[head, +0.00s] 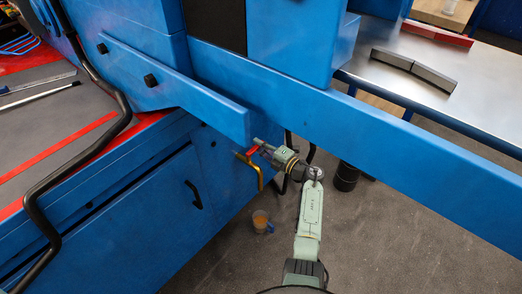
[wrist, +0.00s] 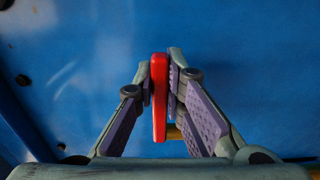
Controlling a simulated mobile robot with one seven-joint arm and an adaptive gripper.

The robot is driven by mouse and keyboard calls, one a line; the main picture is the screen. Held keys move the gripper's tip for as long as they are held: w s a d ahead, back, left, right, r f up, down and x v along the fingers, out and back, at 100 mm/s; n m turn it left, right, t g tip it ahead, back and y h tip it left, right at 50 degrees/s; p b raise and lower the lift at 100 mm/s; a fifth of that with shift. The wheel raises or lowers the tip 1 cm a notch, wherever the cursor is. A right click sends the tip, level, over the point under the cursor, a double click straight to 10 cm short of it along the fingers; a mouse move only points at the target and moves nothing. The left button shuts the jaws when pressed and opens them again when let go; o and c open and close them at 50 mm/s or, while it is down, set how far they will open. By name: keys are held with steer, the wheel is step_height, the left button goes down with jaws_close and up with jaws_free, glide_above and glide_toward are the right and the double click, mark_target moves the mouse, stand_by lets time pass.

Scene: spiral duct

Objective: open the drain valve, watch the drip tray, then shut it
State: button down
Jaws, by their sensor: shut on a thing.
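The drain valve has a red lever handle (wrist: 159,98) and a brass pipe that bends downward (head: 259,175) on the side of the blue machine. My gripper (wrist: 160,85) is shut on the red handle, with one finger on each side of it. In the head view the gripper (head: 262,147) reaches the handle under the blue beam. In the wrist view only a short piece of brass shows behind the handle. No drip tray can be made out for certain in either view.
A cup with brownish content (head: 260,221) stands on the grey floor below the valve. A blue beam (head: 400,150) crosses above my arm. A black bent rod (head: 38,205) and a cabinet door handle (head: 194,195) are to the left. The floor at lower right is mostly clear.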

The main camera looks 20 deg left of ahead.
steer(key=shift+a+r, duration=0.1)
steer(key=shift+a, duration=0.05)
stand_by(0.3)
steer(key=c, duration=1.6)
jaws_free()
steer(key=shift+c, duration=0.2)
steer(key=v, duration=1.2)
steer(key=shift+w, duration=0.1)
